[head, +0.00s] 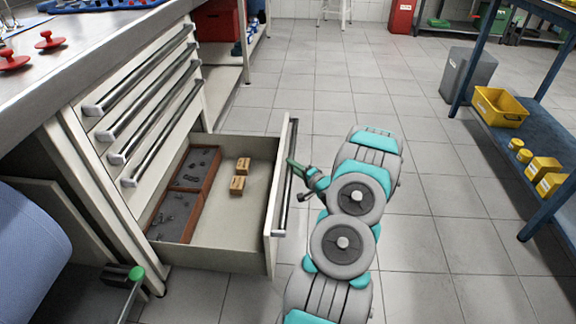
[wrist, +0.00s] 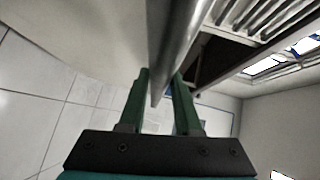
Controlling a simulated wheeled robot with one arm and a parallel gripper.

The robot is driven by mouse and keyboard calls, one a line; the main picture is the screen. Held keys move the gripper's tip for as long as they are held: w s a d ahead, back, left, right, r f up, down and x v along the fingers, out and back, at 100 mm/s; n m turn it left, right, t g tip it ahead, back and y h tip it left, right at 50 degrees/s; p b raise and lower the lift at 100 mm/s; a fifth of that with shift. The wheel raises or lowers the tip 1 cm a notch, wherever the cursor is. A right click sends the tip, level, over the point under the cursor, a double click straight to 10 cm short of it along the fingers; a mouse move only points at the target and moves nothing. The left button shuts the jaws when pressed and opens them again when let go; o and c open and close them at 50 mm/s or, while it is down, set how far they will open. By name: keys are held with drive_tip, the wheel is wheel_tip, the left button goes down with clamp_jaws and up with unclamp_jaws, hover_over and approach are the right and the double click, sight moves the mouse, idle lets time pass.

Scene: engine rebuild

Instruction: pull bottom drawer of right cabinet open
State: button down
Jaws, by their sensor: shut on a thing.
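The cabinet (head: 62,125) stands at the left in the head view, with a stack of shut drawers with bar handles. Its bottom drawer (head: 240,205) is pulled well out toward the right. Inside lie a brown divided tray (head: 181,214) with small dark parts and two small cardboard boxes. My gripper (head: 292,166) is at the drawer's long bar handle (head: 284,190). In the wrist view, the green fingers of my gripper (wrist: 161,95) stand on either side of the metal handle bar (wrist: 172,45), shut on it.
Open tiled floor (head: 440,230) lies to the right of my arm. A blue-framed bench (head: 545,120) with yellow bins stands at the right, with a grey bin (head: 468,75) beside it. A blue cylinder (head: 30,250) and a green-knobbed lever (head: 135,273) are at the lower left.

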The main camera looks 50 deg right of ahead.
drive_tip(key=c, duration=0.6)
unclamp_jaws()
drive_tip(key=shift+s, duration=0.1)
drive_tip(key=s+r, duration=0.1)
drive_tip(key=s, duration=0.6)
drive_tip(key=shift+s+a+b, duration=0.2)
drive_tip(key=shift+a+b, duration=0.15)
drive_tip(key=shift+a, duration=0.1)
drive_tip(key=shift+s, duration=0.1)
